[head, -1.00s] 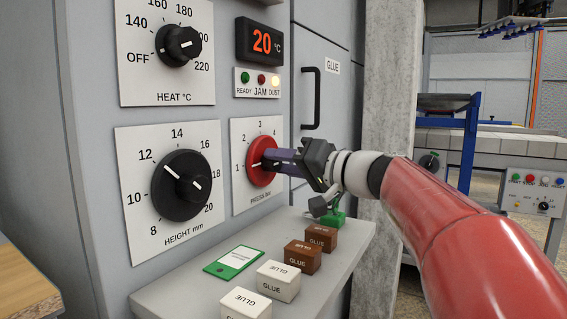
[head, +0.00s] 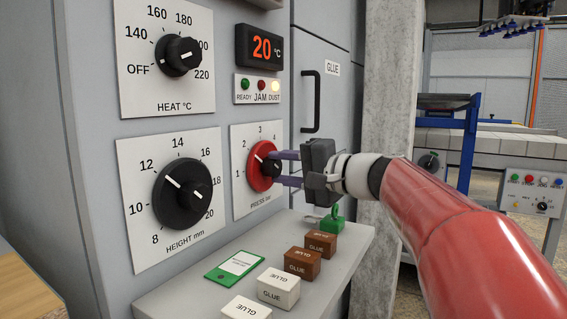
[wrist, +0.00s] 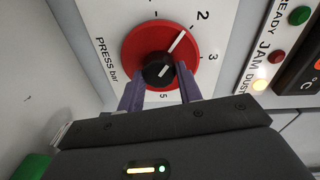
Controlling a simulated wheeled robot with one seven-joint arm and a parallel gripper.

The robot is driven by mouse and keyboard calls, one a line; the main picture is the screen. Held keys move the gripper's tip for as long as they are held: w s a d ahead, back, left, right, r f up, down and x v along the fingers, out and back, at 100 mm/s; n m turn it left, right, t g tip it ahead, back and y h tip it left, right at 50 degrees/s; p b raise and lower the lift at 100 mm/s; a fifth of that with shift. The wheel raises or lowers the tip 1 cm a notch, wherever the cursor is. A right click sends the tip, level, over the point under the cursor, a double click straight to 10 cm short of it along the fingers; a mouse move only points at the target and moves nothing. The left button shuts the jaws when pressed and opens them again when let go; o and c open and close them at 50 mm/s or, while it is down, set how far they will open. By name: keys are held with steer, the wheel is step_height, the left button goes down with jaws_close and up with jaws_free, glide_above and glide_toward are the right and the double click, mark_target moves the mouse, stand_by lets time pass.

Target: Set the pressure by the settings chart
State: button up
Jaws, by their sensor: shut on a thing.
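The red pressure knob (head: 257,177), labelled PRESS bar, sits on a white plate right of the height dial. It also shows in the wrist view (wrist: 133,50). Its white pointer line points close to the 2. My gripper (head: 279,167) is shut on the knob's black hub (wrist: 158,70), one finger on each side. The fingers show one above the other in the head view. A green-edged card (head: 236,264) lies on the shelf; its print is too small to read, and I cannot tell whether it is the settings chart.
The height dial (head: 180,195) and heat dial (head: 180,55) are left of the knob. A display (head: 262,46) reads 20 °C; the DUST lamp (head: 275,86) is lit. Brown and white GLUE blocks (head: 302,263) and a green object (head: 332,224) stand on the shelf (head: 190,288) below.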

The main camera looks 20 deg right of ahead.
steer(key=m+p, duration=0.3)
steer(key=m, duration=0.2)
steer(key=shift+g, duration=0.3)
steer(key=m+p, duration=0.1)
steer(key=m, duration=0.1)
steer(key=m+p, duration=0.2)
steer(key=shift+f+m+g+y, duration=0.15)
steer(key=shift+m+g+y, duration=0.15)
steer(key=shift+p, duration=0.35)
steer(key=o, duration=1)
steer(key=v, duration=0.7)
steer(key=shift+s+d+b, duration=0.3)
steer(key=shift+d, duration=0.05)
